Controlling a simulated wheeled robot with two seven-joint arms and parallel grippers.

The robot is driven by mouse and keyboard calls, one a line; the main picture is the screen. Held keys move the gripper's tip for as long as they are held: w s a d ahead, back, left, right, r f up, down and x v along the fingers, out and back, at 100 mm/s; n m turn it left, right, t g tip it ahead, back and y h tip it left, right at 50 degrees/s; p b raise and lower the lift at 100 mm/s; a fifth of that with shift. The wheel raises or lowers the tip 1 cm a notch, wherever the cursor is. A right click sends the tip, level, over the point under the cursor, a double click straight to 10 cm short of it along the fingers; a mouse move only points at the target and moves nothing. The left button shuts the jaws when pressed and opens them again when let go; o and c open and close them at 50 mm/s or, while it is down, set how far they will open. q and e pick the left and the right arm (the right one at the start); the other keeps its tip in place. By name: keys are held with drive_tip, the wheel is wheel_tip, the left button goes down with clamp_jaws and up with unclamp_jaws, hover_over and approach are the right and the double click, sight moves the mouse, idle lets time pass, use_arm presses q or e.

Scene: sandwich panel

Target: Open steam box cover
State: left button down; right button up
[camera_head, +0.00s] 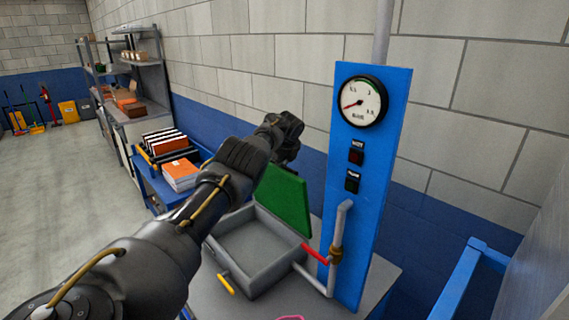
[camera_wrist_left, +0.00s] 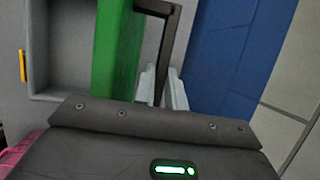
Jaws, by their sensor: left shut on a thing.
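The steam box (camera_head: 262,282) is a shallow grey open box on the grey bench, and its inside looks empty. Its green cover (camera_head: 281,202) stands raised, steeply tilted, along the box's far side. My left arm reaches over the box, and the left gripper (camera_head: 289,156) is at the cover's upper edge; its fingers are mostly hidden in the head view. In the left wrist view the gripper (camera_wrist_left: 163,88) is shut on the dark cover handle (camera_wrist_left: 167,28), beside the green cover (camera_wrist_left: 118,50). My right gripper is not in view.
A blue panel (camera_head: 325,225) with a gauge (camera_head: 361,102) and buttons stands right of the box. A grey pipe (camera_head: 338,221) with a red lever (camera_head: 314,254) runs before it. A yellow handle (camera_head: 226,284) is at the box's front. A blue cart with books stands behind left.

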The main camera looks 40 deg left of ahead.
use_arm(q)
drive_tip(key=shift+s+d+f, duration=0.1)
drive_tip(key=shift+f, duration=0.15)
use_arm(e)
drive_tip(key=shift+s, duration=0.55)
use_arm(q)
drive_tip(key=c, duration=1.4)
unclamp_jaws()
drive_tip(key=shift+c, duration=0.2)
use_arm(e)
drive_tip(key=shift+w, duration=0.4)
use_arm(q)
drive_tip(key=shift+r, duration=0.2)
